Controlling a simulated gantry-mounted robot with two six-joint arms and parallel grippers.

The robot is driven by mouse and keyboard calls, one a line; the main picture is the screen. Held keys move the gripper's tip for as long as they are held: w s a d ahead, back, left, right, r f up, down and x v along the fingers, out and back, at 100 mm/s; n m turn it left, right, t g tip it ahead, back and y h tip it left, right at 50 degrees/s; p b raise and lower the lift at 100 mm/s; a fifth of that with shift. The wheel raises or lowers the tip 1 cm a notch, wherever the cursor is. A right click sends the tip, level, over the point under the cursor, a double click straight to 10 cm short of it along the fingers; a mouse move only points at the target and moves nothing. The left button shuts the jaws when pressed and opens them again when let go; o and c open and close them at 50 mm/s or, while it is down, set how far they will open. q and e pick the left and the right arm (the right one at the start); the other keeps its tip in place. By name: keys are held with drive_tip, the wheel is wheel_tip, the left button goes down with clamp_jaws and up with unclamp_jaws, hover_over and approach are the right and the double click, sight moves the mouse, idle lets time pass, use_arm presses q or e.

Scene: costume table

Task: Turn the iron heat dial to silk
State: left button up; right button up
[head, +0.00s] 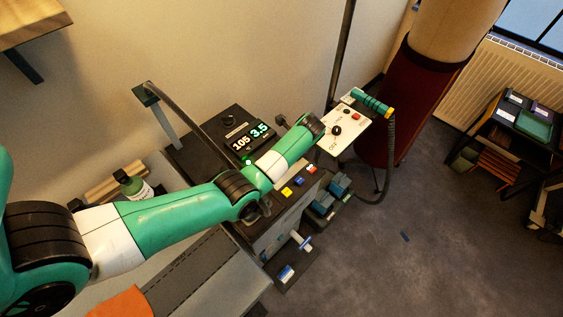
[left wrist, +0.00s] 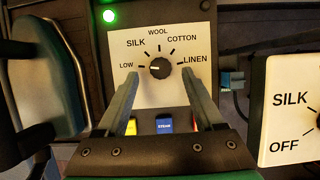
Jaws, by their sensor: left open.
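The iron heat dial (left wrist: 160,67) is a round black knob on a white plate (left wrist: 123,60) marked LOW, SILK, WOOL, COTTON and LINEN. Its white pointer mark faces left, toward LOW. My left gripper (left wrist: 162,76) is open in the left wrist view, with one finger on each side of the dial's lower part. No contact with the knob is clear. In the head view my left arm covers the dial and the gripper.
A second plate (left wrist: 297,85) marked SILK and OFF stands close on the right; the head view shows a white box (head: 326,143) with a black knob. A green lamp (left wrist: 109,15) glows. A blue button (left wrist: 164,126) lies below the dial, and a digital display (head: 250,137) sits behind.

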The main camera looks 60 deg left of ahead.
use_arm(q)
drive_tip(key=shift+b+x, duration=0.35)
drive_tip(key=shift+x, duration=1.2)
clamp_jaws()
